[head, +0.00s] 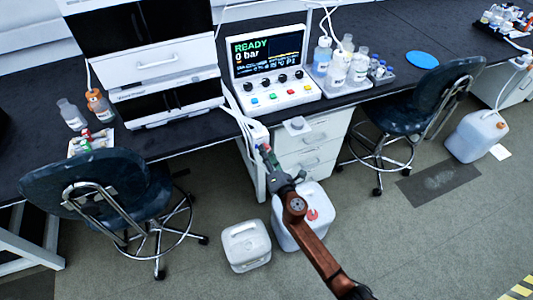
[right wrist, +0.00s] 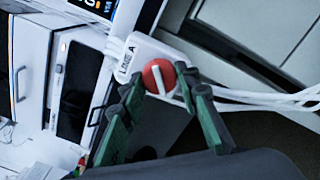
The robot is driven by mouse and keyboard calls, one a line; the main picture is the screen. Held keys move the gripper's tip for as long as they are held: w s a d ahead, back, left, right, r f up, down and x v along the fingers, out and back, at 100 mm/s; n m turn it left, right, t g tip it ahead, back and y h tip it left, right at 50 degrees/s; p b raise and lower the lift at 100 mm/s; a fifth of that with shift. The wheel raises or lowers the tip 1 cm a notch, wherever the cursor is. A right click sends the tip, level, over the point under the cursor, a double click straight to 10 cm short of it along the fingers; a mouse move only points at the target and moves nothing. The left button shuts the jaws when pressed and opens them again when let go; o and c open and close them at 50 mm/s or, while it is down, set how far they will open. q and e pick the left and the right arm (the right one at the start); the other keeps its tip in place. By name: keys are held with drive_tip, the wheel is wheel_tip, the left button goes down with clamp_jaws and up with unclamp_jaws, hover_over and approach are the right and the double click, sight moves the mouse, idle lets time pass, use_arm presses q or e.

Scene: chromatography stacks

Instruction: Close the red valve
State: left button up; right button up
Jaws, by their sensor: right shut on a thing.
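The red valve (right wrist: 150,72) is a round red knob with a white bar across its face, set on a white block (right wrist: 140,50) labelled "LINE A". In the right wrist view the white bar slants from upper left to lower right. My right gripper (right wrist: 162,84) has its green fingers on either side of the knob and is shut on it. In the head view my right gripper (head: 267,153) reaches the white block (head: 257,132) at the bench's front edge, and hides most of the knob. My left gripper is not in view.
White tubes run from the block. The control panel (head: 268,62) reads "READY 0 bar". Drawers (head: 308,135) stand under the bench. White canisters (head: 246,246) stand on the floor below my right arm. Chairs (head: 100,190) stand left and right (head: 420,105).

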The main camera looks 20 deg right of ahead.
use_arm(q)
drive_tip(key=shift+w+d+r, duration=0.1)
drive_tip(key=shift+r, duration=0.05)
use_arm(e)
drive_tip(key=m, duration=0.8)
idle(0.4)
drive_tip(key=o, duration=1.2)
drive_tip(key=shift+c, duration=0.2)
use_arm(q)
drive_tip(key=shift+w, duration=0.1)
